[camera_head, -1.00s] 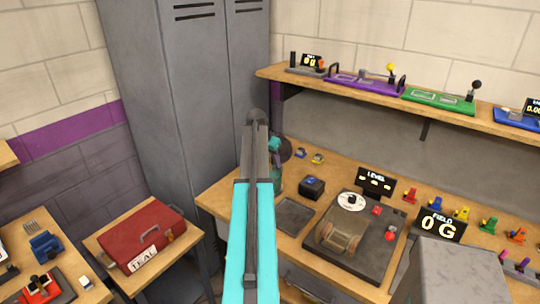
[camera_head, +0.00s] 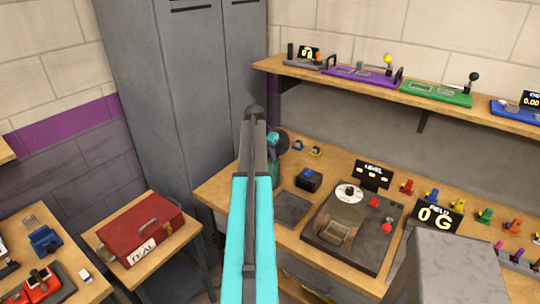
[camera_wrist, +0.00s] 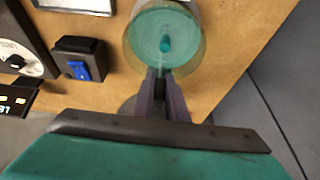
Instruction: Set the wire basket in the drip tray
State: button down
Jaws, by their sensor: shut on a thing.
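My gripper (camera_wrist: 160,76) is shut at the near rim of a round, clear-walled vessel (camera_wrist: 192,62) with teal inside, in the wrist view. A small teal post stands at the vessel's middle. I take the held thing to be the wire basket's handle, but the fingers hide it and no mesh can be made out. In the head view my arm covers most of this spot. The drip tray (camera_head: 292,208) is a flat, dark, empty tray on the bench, in front of the vessel. Its edge also shows in the wrist view (camera_wrist: 75,5).
A dark box with a blue switch (camera_head: 308,180) stands beside the tray. A grey machine (camera_head: 370,255) with a LEVEL display (camera_head: 373,175) lies to the right. Grey lockers (camera_head: 185,100) rise behind. A red case (camera_head: 140,230) sits on the left stand.

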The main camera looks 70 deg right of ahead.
jog(key=shift+d+r+p, duration=0.1)
jog(key=shift+r+p, duration=1)
jog(key=shift+r, duration=1.55)
jog(key=shift+r+p, duration=1.25)
jog(key=shift+r, duration=1.65)
dwell(0.6)
